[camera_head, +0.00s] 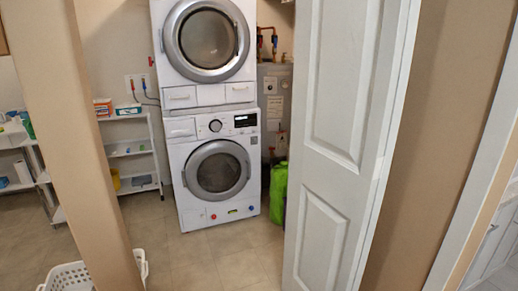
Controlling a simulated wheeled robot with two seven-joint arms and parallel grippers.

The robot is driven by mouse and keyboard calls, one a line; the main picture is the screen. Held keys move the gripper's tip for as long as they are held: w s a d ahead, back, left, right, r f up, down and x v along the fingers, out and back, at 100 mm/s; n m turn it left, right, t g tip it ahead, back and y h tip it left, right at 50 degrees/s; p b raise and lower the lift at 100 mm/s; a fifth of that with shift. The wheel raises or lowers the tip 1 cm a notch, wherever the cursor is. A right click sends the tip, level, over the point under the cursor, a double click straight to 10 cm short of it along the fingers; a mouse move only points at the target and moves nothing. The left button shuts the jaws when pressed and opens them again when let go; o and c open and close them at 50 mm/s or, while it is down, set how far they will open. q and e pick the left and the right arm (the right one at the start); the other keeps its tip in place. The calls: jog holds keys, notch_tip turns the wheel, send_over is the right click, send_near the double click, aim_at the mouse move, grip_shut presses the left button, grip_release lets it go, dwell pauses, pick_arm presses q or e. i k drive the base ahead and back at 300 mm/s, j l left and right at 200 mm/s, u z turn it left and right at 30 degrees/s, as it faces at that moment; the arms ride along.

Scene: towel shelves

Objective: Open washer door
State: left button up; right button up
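Two white front-loading machines stand stacked beyond a doorway in the head view. The lower one, with a knob and a dark display, looks like the washer (241,213). Its round grey-rimmed door (217,170) faces me and looks shut. The upper machine (188,96) has a similar round door (206,40), which also looks shut. Neither of my grippers is in view.
A white panelled door (340,130) stands open at the right of the doorway. A beige post (68,120) and a white basket (68,278) are at the left. White shelves (128,152), a green bag (279,192) and a water heater (275,95) flank the machines. Tiled floor (215,262) before them is clear.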

aim_at(190, 180)
jog(key=i+j+z, duration=0.25)
jog(key=i+z, duration=0.15)
jog(key=i+j+z, duration=0.35)
jog(key=i, duration=0.2)
jog(key=i+j+z, duration=0.1)
jog(key=i+j, duration=0.85)
jog(key=j, duration=0.15)
jog(key=i+j+z, duration=0.15)
jog(key=i+j, duration=0.35)
jog(key=i+j+z, duration=0.1)
jog(key=i+j, duration=0.35)
jog(key=j, duration=0.2)
